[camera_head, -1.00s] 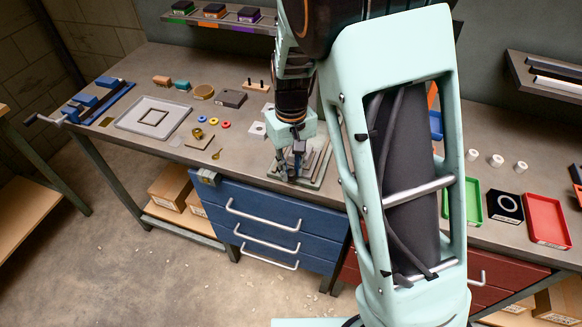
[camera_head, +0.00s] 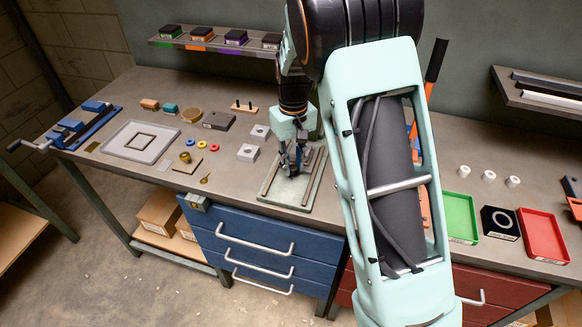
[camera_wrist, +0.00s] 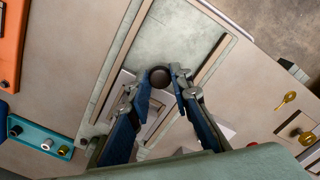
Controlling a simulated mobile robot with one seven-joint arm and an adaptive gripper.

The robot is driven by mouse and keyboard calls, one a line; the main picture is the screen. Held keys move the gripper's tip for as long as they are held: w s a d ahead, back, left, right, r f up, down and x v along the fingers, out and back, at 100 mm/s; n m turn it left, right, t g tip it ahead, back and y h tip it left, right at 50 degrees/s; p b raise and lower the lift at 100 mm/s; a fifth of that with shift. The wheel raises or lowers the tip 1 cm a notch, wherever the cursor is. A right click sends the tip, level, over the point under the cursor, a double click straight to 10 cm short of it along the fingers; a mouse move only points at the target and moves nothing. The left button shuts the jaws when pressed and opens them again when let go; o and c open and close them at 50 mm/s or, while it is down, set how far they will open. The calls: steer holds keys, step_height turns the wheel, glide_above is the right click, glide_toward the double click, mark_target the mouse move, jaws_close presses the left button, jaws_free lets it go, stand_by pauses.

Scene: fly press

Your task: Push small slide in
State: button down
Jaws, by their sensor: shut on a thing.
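The slide fixture is a pale grey-green base plate (camera_head: 284,199) with two long rails, lying near the front edge of the bench. In the wrist view, the base plate (camera_wrist: 188,48) is bare toward the top of the picture. A dark round knob (camera_wrist: 160,77) stands between the rails, with light grey parts of the small slide (camera_wrist: 122,84) showing beside my fingers. My gripper (camera_wrist: 161,84) is shut on the knob, one fingertip on each side; it is also over the plate in the head view (camera_head: 293,171). The fingers hide much of the slide.
Grey blocks (camera_head: 248,153) lie left of the plate. A brass key-like piece (camera_head: 205,179) lies farther left. The wrist view shows a teal rack with several knobs (camera_wrist: 42,141) and an orange object (camera_wrist: 12,40). A blue drawer unit (camera_head: 265,245) is below the bench edge.

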steer(key=shift+w+d+r, duration=0.1)
steer(key=shift+w+r, duration=0.05)
steer(key=shift+w, duration=0.15)
steer(key=c, duration=1.8)
jaws_free()
steer(key=shift+o, duration=0.3)
steer(key=shift+s, duration=0.2)
